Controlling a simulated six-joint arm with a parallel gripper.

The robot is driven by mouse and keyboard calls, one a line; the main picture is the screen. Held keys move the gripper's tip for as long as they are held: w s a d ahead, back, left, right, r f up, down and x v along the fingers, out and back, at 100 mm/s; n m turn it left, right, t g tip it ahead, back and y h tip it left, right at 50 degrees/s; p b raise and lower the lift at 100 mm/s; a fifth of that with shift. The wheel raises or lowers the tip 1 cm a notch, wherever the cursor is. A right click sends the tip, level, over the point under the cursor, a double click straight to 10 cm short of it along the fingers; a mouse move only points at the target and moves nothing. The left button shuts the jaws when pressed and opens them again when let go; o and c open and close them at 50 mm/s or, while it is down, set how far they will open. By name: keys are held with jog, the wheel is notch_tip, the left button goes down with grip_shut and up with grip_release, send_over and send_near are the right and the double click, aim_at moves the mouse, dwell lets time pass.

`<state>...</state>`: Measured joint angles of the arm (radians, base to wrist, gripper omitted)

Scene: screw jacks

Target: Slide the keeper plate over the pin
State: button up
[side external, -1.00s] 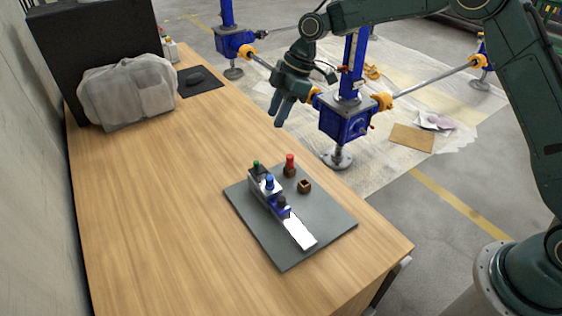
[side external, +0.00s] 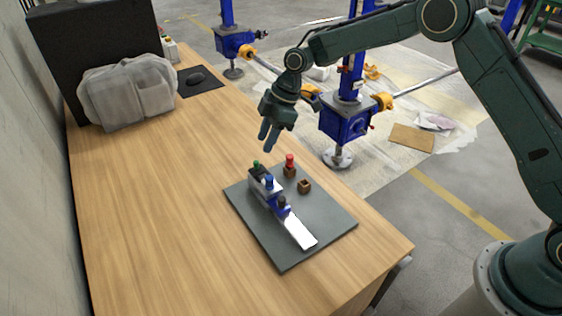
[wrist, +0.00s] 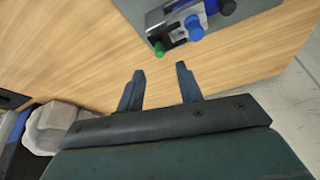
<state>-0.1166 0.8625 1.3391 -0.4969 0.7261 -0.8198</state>
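My gripper (side external: 267,142) is open and empty in the air above the far end of the fixture; its two fingers show apart in the wrist view (wrist: 160,72). The fixture is a blue block (side external: 262,190) on a grey mat, with a green knob (side external: 256,164), a blue knob (side external: 269,181) and a dark knob (side external: 282,201) along it. A silvery flat plate (side external: 301,234) extends from its near end. In the wrist view the green knob (wrist: 158,48) and blue knob (wrist: 193,28) lie beyond the fingertips. I cannot tell which part is the pin.
A red-topped piece (side external: 290,164) in a brown holder and an empty brown socket (side external: 304,186) stand on the grey mat (side external: 330,215). A wrapped bundle (side external: 128,90), a black panel and a mouse on a pad (side external: 197,78) are at the far end. The table's left side is clear.

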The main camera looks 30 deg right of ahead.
aim_at(257, 161)
jog(key=shift+x, duration=3.5)
jog(key=shift+a, duration=0.1)
grip_shut()
